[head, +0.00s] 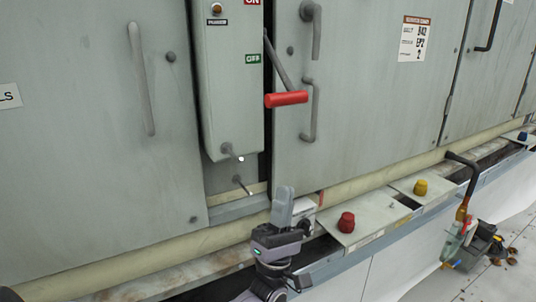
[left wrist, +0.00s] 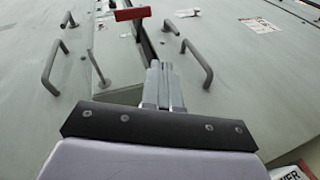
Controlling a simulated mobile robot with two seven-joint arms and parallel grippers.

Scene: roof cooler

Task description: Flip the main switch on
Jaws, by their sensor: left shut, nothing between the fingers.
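The main switch is a lever with a red handle (head: 286,99) on a grey metal arm, beside a grey switch box (head: 232,90). The lever hangs down, its handle below the green OFF label (head: 252,58). The red ON label (head: 252,2) is cut by the top edge. My left gripper (head: 284,190) is shut and empty, pointing up, below the handle and clear of it. In the left wrist view, the shut fingers (left wrist: 160,75) point toward the red handle (left wrist: 132,14), which is farther off. My right gripper is not in view.
Grey cabinet doors carry bar handles (head: 141,80), one (head: 310,110) just right of the lever. A ledge below holds a red knob (head: 346,222) and a yellow knob (head: 420,187). A beige pipe (head: 370,182) runs along the cabinet bottom.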

